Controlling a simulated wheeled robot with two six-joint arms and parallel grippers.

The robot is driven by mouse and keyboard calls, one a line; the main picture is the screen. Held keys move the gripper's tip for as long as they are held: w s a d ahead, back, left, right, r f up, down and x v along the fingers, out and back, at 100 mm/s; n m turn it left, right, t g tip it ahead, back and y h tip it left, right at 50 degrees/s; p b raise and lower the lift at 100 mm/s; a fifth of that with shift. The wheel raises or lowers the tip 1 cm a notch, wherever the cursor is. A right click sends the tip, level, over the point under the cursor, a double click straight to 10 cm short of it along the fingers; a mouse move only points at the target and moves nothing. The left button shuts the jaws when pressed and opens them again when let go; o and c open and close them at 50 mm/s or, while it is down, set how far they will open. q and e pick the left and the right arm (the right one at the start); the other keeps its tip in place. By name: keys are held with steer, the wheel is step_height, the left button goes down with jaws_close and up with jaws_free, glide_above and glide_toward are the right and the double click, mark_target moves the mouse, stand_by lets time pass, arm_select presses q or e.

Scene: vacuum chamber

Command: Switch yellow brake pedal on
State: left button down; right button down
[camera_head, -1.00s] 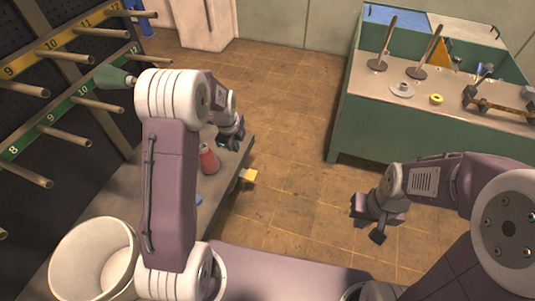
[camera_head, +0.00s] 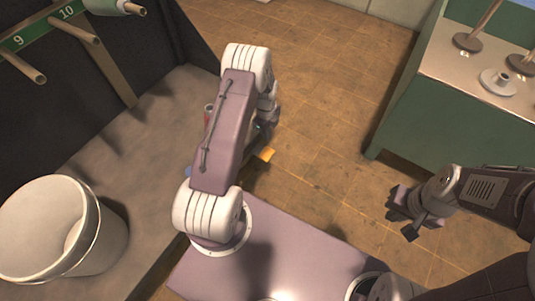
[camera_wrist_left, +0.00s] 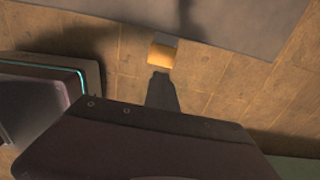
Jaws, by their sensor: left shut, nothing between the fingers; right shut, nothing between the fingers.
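The yellow brake pedal (camera_head: 266,154) sticks out from the side of the grey bench, above the tiled floor. In the left wrist view the yellow pedal (camera_wrist_left: 162,52) sits at the bench's edge, just beyond my left fingertips. My left gripper (camera_wrist_left: 161,78) is shut and empty, pointing at the pedal; a small gap seems to show between them. In the head view my left arm link mostly hides this gripper. My right gripper (camera_head: 407,221) is shut and empty, over the floor at the right, far from the pedal.
A rack with pegs (camera_head: 72,30) stands at the upper left. A green table (camera_head: 430,125) stands at the right. The floor between is clear.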

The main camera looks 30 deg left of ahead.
mark_target(268, 155)
arm_select(q)
steer(key=shift+r, duration=0.1)
step_height(268, 155, down, 14)
steer(key=b, duration=0.8)
steer(key=shift+s+d+f, duration=0.1)
steer(key=shift+d+f, duration=0.15)
steer(key=shift+f, duration=0.6)
steer(key=shift+d+f, duration=0.15)
steer(key=shift+f, duration=0.6)
steer(key=shift+f+b, duration=0.8)
steer(key=shift+f, duration=0.8)
